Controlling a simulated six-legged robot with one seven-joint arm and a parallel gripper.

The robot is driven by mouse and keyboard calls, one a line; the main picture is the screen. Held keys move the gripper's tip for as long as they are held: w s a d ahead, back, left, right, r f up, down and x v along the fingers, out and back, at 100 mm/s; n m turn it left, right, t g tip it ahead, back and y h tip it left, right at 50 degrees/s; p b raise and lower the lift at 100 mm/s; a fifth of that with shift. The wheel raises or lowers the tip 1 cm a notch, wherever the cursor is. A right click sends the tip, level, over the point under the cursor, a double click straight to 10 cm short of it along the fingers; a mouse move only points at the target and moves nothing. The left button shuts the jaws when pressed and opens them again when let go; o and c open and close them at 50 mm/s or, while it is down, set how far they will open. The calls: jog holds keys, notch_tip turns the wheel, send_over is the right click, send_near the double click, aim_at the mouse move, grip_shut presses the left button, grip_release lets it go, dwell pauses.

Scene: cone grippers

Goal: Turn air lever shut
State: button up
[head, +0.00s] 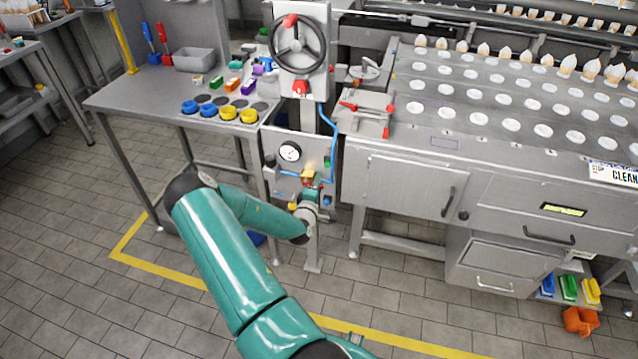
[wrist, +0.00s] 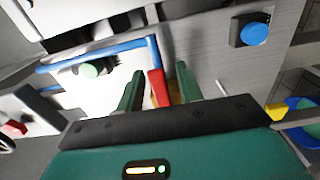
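The air lever appears to be the red handle (wrist: 157,88) in the wrist view, set over a small yellow part, with a blue pipe (wrist: 105,52) running to its upper end. My gripper (wrist: 160,71) has its two green fingers apart, one on each side of the red handle. Gaps show between the handle and both fingers, so it is not clamped. In the head view my gripper (head: 311,193) is at the lower front of the grey panel (head: 285,172), just below a yellow valve block (head: 308,176). The arm and gripper mostly hide the handle there.
The panel carries a round gauge (head: 290,152). A green button (wrist: 92,69) and a blue knob (wrist: 252,31) flank the handle in the wrist view. A handwheel (head: 299,46) stands above. A side table (head: 150,92) is left and the cone machine (head: 410,182) right.

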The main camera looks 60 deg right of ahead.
jog(key=shift+w+d, duration=0.1)
jog(key=shift+d, duration=0.35)
grip_shut()
jog(key=shift+f+m, duration=0.1)
jog(key=shift+m, duration=0.2)
jog(key=shift+w+a+f+m, duration=0.15)
jog(key=shift+w+f+m, duration=0.6)
jog(key=shift+m, duration=2.15)
jog(key=shift+w+a+f+m, duration=0.1)
jog(key=shift+w+f+m, duration=0.6)
jog(key=shift+m, duration=2.2)
jog(key=shift+w+a+f+m, duration=0.15)
jog(key=shift+w+f+m, duration=0.6)
jog(key=shift+m, duration=2.15)
